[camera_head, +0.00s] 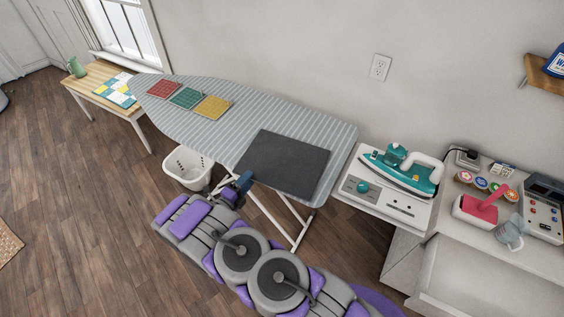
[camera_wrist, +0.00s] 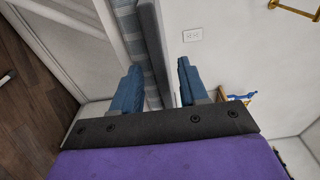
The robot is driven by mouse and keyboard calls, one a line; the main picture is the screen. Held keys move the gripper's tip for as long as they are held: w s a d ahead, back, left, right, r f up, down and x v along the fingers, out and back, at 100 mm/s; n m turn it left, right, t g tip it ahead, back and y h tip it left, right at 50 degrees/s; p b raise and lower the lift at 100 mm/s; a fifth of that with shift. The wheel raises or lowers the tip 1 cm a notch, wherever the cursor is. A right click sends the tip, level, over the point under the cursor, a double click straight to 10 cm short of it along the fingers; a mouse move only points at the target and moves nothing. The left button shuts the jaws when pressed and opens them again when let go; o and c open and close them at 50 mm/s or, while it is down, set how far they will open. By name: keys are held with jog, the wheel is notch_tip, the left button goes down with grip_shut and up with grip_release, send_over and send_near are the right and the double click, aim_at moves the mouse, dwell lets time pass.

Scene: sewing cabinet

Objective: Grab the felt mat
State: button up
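The felt mat (camera_head: 284,162) is a dark grey, flat rectangle lying on the right part of the striped ironing board (camera_head: 190,127). My gripper (camera_head: 245,180) is at the mat's near left edge. In the wrist view, my gripper's two blue fingers (camera_wrist: 157,84) are spread apart, with the edge of the grey mat (camera_wrist: 152,45) between them. A gap shows between the mat and the right finger. The left finger is closer to the mat, and I cannot tell whether it touches.
Red (camera_head: 163,89), green (camera_head: 187,97) and yellow (camera_head: 213,107) squares lie on the board's left part. A white basket (camera_head: 187,168) stands below. A teal iron (camera_head: 400,168) sits on a white stand at right. A red-handled item (camera_head: 484,208) is farther right.

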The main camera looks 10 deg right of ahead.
grip_shut()
jog(key=shift+f, duration=0.1)
dwell(0.5)
